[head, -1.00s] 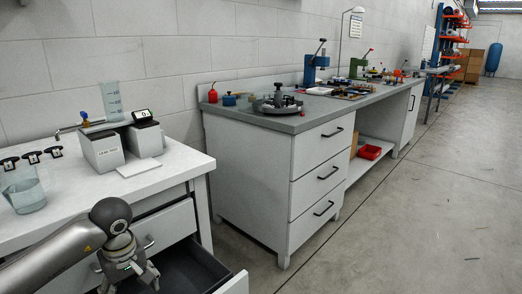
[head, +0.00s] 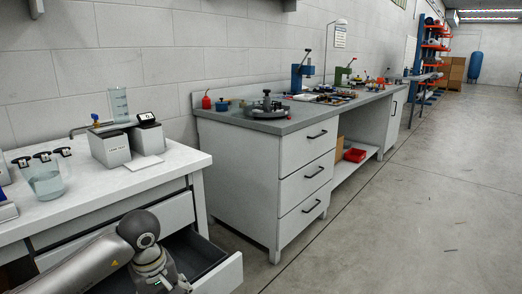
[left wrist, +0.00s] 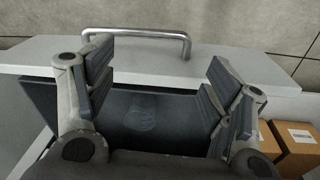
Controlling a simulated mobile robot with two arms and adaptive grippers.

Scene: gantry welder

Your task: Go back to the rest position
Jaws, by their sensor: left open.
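My left gripper (head: 168,284) is low in the head view, in front of the left bench, over or beside its pulled-out drawer (head: 222,274). The fingertips are partly cut off by the lower edge of that view. In the left wrist view the gripper (left wrist: 155,100) is open, its two fingers wide apart with nothing between them. Behind the fingers are the white drawer front with a metal bar handle (left wrist: 140,32) and the dark drawer interior (left wrist: 170,108). A faint pale shape shows in the drawer; I cannot tell what it is. My right gripper is not in view.
On the left bench stand a clear jug (head: 46,182), a leak test unit (head: 111,148) and a measuring cylinder (head: 119,104). A grey workbench (head: 260,124) with tools runs along the wall. Cardboard boxes (left wrist: 296,138) show in the wrist view.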

